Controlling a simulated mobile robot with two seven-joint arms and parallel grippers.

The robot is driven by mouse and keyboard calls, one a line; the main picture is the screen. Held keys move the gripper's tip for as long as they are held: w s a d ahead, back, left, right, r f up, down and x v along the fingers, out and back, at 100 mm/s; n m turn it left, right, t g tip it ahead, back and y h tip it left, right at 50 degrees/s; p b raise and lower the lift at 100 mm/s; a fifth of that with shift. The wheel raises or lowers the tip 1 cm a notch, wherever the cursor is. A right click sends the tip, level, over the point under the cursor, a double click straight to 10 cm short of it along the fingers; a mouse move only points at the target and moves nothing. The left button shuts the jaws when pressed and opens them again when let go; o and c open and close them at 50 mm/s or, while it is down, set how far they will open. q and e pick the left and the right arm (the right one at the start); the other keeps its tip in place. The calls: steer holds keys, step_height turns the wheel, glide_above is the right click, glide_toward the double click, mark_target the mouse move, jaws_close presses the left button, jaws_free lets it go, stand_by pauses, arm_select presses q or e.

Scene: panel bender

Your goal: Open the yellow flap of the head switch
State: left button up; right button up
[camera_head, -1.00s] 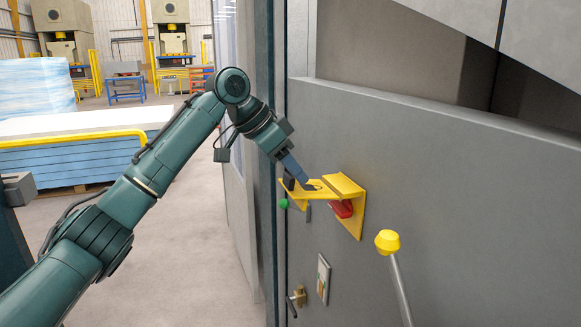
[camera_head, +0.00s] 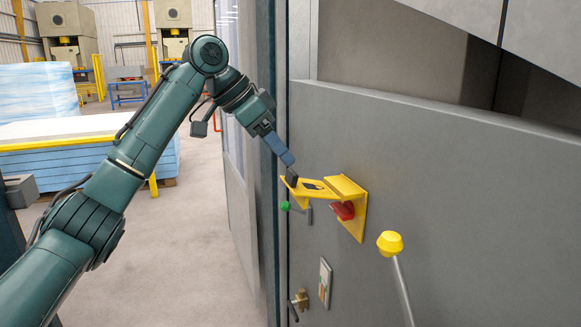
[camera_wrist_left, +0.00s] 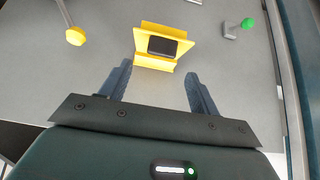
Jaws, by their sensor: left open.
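The yellow head switch (camera_head: 352,200) is mounted on the grey machine panel. Its yellow flap (camera_head: 308,187) stands out from the panel, roughly level, with a dark rectangular cut-out in it. A red knob (camera_head: 343,210) shows below the flap. In the left wrist view the flap (camera_wrist_left: 184,62) lies ahead of the fingers, and the red knob is hidden. My left gripper (camera_head: 289,174) is open and empty, just above the flap's outer edge. Both its fingers (camera_wrist_left: 159,82) show apart in the left wrist view; I cannot tell whether they touch the flap. My right gripper is not in view.
A yellow-knobbed lever (camera_head: 390,244) sticks out right of the switch. A green-tipped handle (camera_head: 286,206) is to its left. A small button plate (camera_head: 325,282) and a brass handle (camera_head: 299,300) are below. Open floor (camera_head: 190,240) lies left of the machine.

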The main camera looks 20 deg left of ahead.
arm_select(q)
steer(key=v, duration=0.7)
steer(key=shift+o, duration=0.6)
